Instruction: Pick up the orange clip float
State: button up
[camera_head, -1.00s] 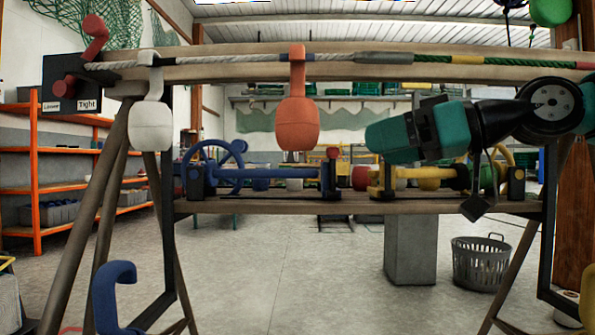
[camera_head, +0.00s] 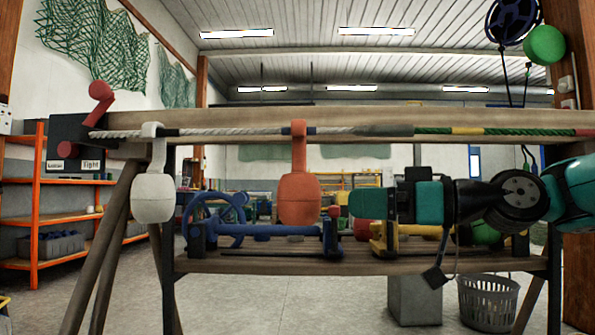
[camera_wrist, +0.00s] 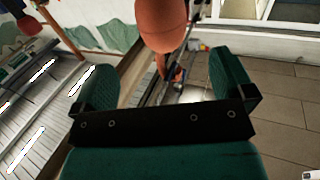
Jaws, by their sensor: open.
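The orange clip float (camera_head: 299,197) hangs by its clip from the rope under the top wooden beam in the head view. It hangs upright, right of a white clip float (camera_head: 153,197). My gripper (camera_head: 350,203) is at the right of the orange float, level with its lower body and pointing left at it. In the wrist view the orange float (camera_wrist: 166,24) is at the top, beyond the two teal fingers (camera_wrist: 163,82). The fingers are spread apart with nothing between them. The head view shows a small gap between float and gripper.
The rope (camera_head: 220,132) runs along the beam (camera_head: 230,118). Below is a wooden shelf (camera_head: 300,263) with a blue wheeled device (camera_head: 207,222) and a yellow one (camera_head: 388,238). A grey basket (camera_head: 487,302) stands on the floor at right.

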aim_at(319, 195)
jog(key=p+x, duration=0.2)
jog(key=x, duration=0.4)
jog(key=shift+w+a, duration=0.1)
jog(key=shift+a, duration=0.15)
jog(key=p+x, duration=0.2)
jog(key=x, duration=0.1)
jog(key=p+x, duration=0.1)
jog(key=shift+a+r, duration=0.3)
jog(key=shift+r, duration=0.05)
jog(key=shift+w+a+f, duration=0.2)
jog(key=shift+a, duration=0.1)
jog(key=shift+c, duration=0.2)
jog(key=c, duration=0.9)
jog(key=shift+r, duration=0.1)
